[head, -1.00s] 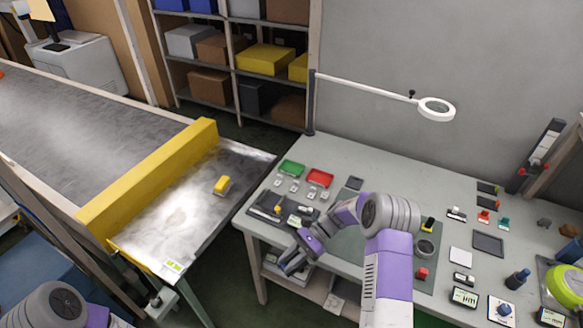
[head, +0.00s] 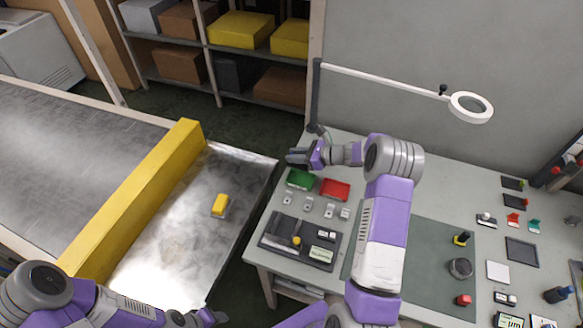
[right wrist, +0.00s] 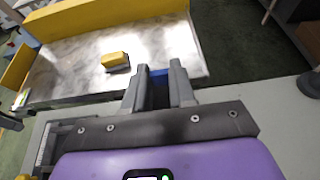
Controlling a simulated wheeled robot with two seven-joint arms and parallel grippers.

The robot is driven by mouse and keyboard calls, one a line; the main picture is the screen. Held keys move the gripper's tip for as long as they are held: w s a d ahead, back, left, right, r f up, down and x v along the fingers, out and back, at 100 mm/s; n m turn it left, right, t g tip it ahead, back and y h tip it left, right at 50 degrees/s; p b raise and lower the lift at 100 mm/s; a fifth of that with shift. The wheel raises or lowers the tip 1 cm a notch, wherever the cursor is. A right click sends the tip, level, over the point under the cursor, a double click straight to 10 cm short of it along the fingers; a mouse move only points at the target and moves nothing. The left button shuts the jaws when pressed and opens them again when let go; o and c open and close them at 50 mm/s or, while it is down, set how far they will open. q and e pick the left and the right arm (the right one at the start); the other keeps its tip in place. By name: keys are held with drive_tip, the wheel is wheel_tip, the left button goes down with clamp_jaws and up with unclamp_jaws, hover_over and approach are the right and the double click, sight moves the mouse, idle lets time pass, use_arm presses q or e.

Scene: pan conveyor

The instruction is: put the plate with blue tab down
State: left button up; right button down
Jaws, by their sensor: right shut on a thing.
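My right gripper (head: 298,157) is over the back left corner of the workbench, near the green bin. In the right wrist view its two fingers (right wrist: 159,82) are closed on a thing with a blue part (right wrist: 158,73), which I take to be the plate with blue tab. Most of that plate is hidden between the fingers, and it is too small to tell in the head view. My left gripper (head: 205,318) shows only partly at the bottom edge of the head view, and its jaws cannot be made out.
A green bin (head: 300,179) and a red bin (head: 335,188) stand on the workbench, with several small metal pieces in front. A dark tray (head: 285,249) lies nearer. A yellow-topped block (head: 220,204) sits on the metal plate beside the yellow barrier (head: 140,200). A lamp arm (head: 380,80) reaches over the bench.

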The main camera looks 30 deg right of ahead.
hover_over(296, 179)
wheel_tip(296, 179, down, 5)
drive_tip(key=shift+s+f+b, duration=0.1)
drive_tip(key=shift+f+b, duration=0.1)
drive_tip(key=shift+b, duration=0.1)
drive_tip(key=shift+f, duration=1.9)
drive_tip(key=shift+f+b, duration=0.15)
drive_tip(key=shift+b, duration=0.2)
drive_tip(key=c, duration=1.2)
unclamp_jaws()
drive_tip(key=shift+r, duration=0.25)
drive_tip(key=p+v, duration=0.1)
drive_tip(key=v, duration=1)
drive_tip(key=shift+s+d+r, duration=0.15)
drive_tip(key=shift+s+d, duration=0.1)
